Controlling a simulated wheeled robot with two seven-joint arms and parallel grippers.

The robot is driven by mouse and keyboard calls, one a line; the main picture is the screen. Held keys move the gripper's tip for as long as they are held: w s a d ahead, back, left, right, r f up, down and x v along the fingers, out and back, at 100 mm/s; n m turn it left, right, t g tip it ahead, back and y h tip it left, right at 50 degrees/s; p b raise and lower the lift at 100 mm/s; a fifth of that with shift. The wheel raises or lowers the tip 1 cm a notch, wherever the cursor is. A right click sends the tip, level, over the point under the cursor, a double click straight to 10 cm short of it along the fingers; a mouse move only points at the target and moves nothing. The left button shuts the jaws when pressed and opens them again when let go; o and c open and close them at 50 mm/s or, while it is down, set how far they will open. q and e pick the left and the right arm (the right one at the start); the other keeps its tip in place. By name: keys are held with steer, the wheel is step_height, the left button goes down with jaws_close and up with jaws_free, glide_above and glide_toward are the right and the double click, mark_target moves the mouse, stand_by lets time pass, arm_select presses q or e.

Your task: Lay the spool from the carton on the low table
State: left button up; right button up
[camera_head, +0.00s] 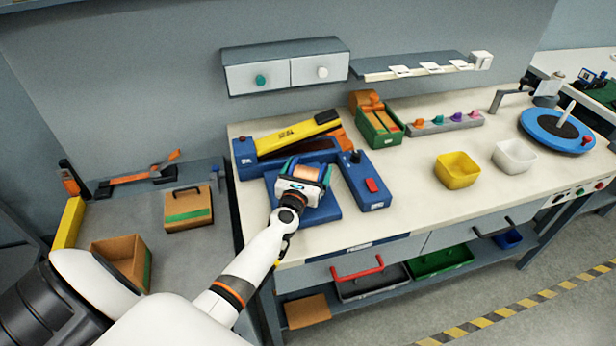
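My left arm reaches in from the bottom left, and my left gripper (306,170) is over the blue base of a device on the workbench. A copper-coloured spool (307,173) shows at its fingertips, with blue-green pieces on both sides. The gripper body partly hides it, and I cannot tell whether the fingers are closed on it. An open brown carton (125,256) stands on the grey low table (150,221) at the left; I see no spool in its visible part. My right gripper is not in view.
A closed brown box with a green stripe (187,208) and an orange-and-black tool (140,178) lie on the low table. The workbench holds a blue device with a red switch (368,186), a yellow bin (457,170) and a white bin (515,156). The bench's front middle is clear.

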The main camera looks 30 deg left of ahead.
arm_select(q)
steer(key=c, duration=1.2)
steer(key=shift+r, duration=0.15)
steer(key=shift+c, duration=0.8)
